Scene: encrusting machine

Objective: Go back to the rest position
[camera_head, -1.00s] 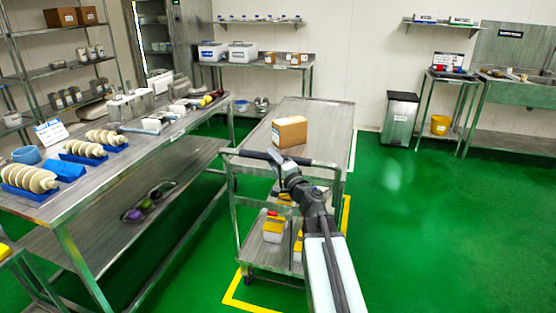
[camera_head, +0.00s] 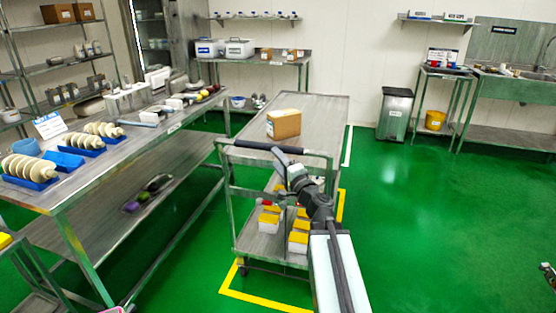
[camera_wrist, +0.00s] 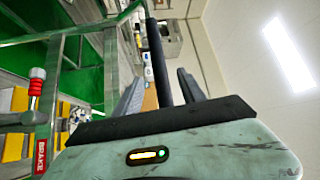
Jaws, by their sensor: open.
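My gripper (camera_head: 281,164) is at the end of my raised arm, in front of the near end of the steel cart (camera_head: 325,112), close to its black push handle (camera_head: 262,148). In the wrist view the two fingers of my gripper (camera_wrist: 160,88) stand apart with nothing held. The black handle bar (camera_wrist: 156,55) runs between or beyond the fingers there; I cannot tell if it touches them.
A cardboard box (camera_head: 283,125) stands on the cart's top. Yellow-lidded tubs (camera_head: 270,221) sit on its lower shelf. A long steel table (camera_head: 80,176) with blue trays is at left. A red brake lever (camera_wrist: 37,88) is beside the cart frame. Green floor at right is mostly clear.

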